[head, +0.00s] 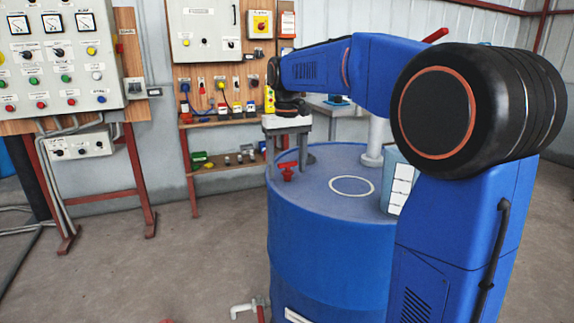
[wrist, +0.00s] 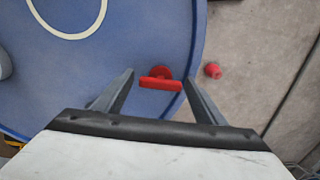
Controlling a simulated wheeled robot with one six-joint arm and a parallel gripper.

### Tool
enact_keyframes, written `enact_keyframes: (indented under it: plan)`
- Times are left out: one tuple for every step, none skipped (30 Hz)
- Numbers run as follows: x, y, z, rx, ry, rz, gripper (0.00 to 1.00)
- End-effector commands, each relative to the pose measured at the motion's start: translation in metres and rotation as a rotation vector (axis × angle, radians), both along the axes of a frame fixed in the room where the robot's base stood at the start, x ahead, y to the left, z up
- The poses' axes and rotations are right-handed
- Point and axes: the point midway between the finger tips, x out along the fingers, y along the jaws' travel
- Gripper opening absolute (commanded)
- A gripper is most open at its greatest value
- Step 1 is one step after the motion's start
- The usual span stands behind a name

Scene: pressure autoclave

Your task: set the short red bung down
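A red piece with a flat bar-shaped top (head: 287,171), which looks like the short red bung, stands on the blue drum's top (head: 318,184) near its left rim. In the wrist view the bung (wrist: 160,81) shows between the fingertips, close to the drum's edge. My gripper (head: 292,160) reaches down over the drum from above. Its two fingers (wrist: 158,76) stand apart on either side of the bung, with a narrow gap seen at each side. The bung's lower part is partly hidden under its bar in the wrist view.
A white ring (head: 352,185) marks the drum top, with free room around it. A pale blue box with white labels (head: 400,182) and a white post (head: 377,140) stand at the right. A second red object (wrist: 212,70) shows beyond the rim, apparently on the floor.

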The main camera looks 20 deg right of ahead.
Motion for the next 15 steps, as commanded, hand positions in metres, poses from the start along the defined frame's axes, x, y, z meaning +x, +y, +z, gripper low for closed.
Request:
enact_keyframes:
  plan:
    - [0.0, 0.0, 0.0, 0.0, 0.0, 0.0, 0.65]
    - [0.0, 0.0, 0.0, 0.0, 0.0, 0.0, 0.65]
    - [0.0, 0.0, 0.0, 0.0, 0.0, 0.0, 0.65]
    - [0.0, 0.0, 0.001, 0.0, 0.0, 0.0, 0.65]
    - [0.0, 0.0, 0.002, 0.0, 0.0, 0.0, 0.65]
    - [0.0, 0.0, 0.003, 0.0, -0.001, 0.0, 0.65]
    - [0.0, 0.0, 0.005, 0.0, -0.001, 0.0, 0.65]
    - [0.0, 0.0, 0.008, 0.0, -0.001, 0.0, 0.65]
    - [0.001, 0.0, 0.012, 0.0, -0.002, 0.0, 0.65]
    - [0.001, 0.0, 0.016, 0.0, -0.002, 0.0, 0.65]
    - [0.001, 0.0, 0.021, 0.0, -0.002, 0.0, 0.65]
    - [0.001, 0.0, 0.028, 0.0, -0.002, 0.0, 0.65]
    - [0.001, 0.0, 0.033, 0.0, -0.003, 0.0, 0.65]
    - [0.001, 0.0, 0.039, 0.0, -0.003, 0.0, 0.65]
    - [0.001, 0.0, 0.047, 0.0, -0.003, 0.0, 0.65]
